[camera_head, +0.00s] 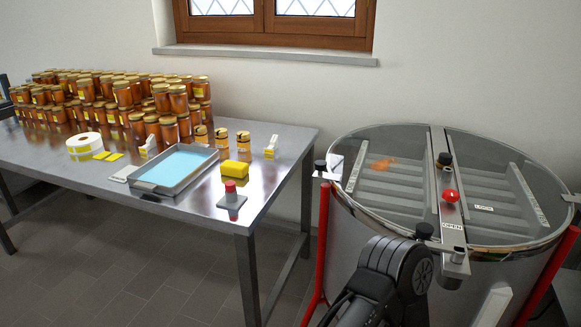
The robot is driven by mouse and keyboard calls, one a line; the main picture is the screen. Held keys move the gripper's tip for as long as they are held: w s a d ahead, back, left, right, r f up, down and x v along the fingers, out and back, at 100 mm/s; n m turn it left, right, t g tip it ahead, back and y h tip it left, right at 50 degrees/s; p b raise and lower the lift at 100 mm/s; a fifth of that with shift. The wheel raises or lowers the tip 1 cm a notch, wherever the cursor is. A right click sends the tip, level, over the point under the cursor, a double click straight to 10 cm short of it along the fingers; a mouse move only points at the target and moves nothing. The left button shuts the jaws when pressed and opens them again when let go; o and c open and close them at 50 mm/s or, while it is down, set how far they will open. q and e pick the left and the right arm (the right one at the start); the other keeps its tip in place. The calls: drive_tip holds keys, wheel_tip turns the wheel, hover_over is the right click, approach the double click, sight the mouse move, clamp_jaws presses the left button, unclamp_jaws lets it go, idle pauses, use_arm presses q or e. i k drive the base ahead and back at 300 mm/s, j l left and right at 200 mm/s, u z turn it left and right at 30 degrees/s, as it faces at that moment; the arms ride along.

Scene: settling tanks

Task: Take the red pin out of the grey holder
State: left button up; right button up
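A red pin (230,187) with a rounded head stands upright in a small grey holder (232,205). The holder sits near the front right corner of the steel table (277,182). The pin's lower part is hidden inside the holder. A black link of one of my arms shows at the bottom, right of centre, in front of the steel tank. Neither gripper's fingers can be seen, and nothing of mine touches the pin or holder.
Behind the holder are a yellow block (235,169) and a blue-filled tray (178,168). Several honey jars (125,92) crowd the table's back left. The round tank (372,235) at right has a crossbar with a red knob (450,195). Floor is clear before the table.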

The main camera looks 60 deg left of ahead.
sight(230, 185)
drive_tip(key=k+j, duration=0.15)
drive_tip(key=j, duration=0.3)
drive_tip(key=k+j+z, duration=0.15)
drive_tip(key=j, duration=0.3)
drive_tip(key=k+j, duration=0.1)
drive_tip(key=j, duration=0.35)
drive_tip(key=k+j+z, duration=0.15)
drive_tip(key=j, duration=0.3)
drive_tip(key=k+j, duration=0.2)
drive_tip(key=j, duration=0.2)
drive_tip(key=k+j+z, duration=0.15)
drive_tip(key=j, duration=0.3)
drive_tip(key=k+j, duration=0.25)
drive_tip(key=j, duration=0.15)
drive_tip(key=i+z, duration=0.05)
